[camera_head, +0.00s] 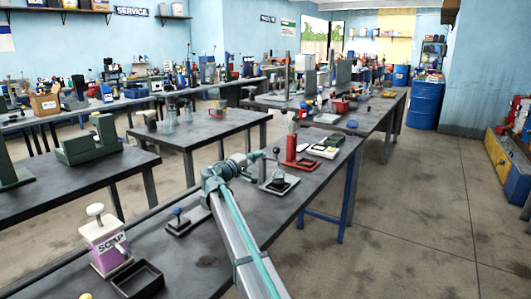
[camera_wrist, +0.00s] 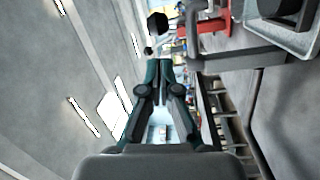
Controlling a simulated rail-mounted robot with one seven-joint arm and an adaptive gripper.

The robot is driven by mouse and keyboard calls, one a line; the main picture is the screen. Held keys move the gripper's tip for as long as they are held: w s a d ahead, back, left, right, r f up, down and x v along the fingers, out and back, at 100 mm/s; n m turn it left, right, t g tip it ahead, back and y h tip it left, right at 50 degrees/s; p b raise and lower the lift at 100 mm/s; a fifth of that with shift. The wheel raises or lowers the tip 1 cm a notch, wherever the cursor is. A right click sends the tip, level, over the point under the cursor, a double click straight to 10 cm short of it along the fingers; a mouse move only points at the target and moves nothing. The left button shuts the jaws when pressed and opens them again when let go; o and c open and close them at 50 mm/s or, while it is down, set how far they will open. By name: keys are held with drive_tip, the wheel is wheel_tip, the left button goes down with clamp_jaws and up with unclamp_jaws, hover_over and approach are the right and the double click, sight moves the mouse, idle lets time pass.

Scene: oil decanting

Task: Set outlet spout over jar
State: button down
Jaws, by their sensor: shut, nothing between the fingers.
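My gripper (camera_head: 252,156) is shut and empty above the near bench, close to a small stand (camera_head: 278,184) with a dark base and an upright post topped by a black knob. In the wrist view the fingers of my gripper (camera_wrist: 158,66) meet, with nothing held. A black knob (camera_wrist: 158,23) shows beyond the fingertips, apart from them as far as I can tell.
A blue-knobbed stand (camera_head: 185,220) is left of my arm.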

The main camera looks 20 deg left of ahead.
drive_tip(key=shift+v, duration=1.05)
drive_tip(key=shift+a, duration=0.15)
